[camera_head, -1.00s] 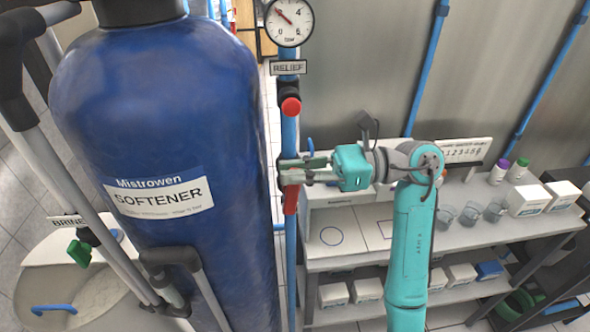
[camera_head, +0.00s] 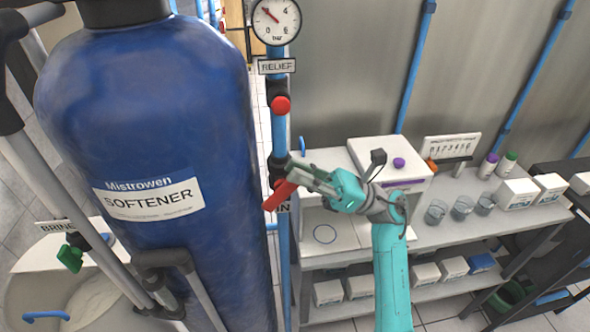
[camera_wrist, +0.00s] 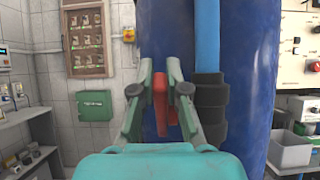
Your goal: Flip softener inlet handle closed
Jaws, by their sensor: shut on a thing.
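The red softener inlet handle (camera_head: 278,196) is on the blue vertical pipe to the right of the blue softener tank (camera_head: 150,130). It slants down and to the left from its dark valve body. My gripper (camera_head: 292,174) reaches in from the right and is shut on the handle. In the wrist view the red handle (camera_wrist: 160,98) stands between the two fingers of my gripper (camera_wrist: 160,72). The gripper partly hides the valve and the label behind it.
A red relief knob (camera_head: 281,105) and a pressure gauge (camera_head: 275,20) are higher on the same pipe. A bench (camera_head: 450,232) with beakers and boxes stands to the right. A brine valve with a green handle (camera_head: 70,257) is at lower left.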

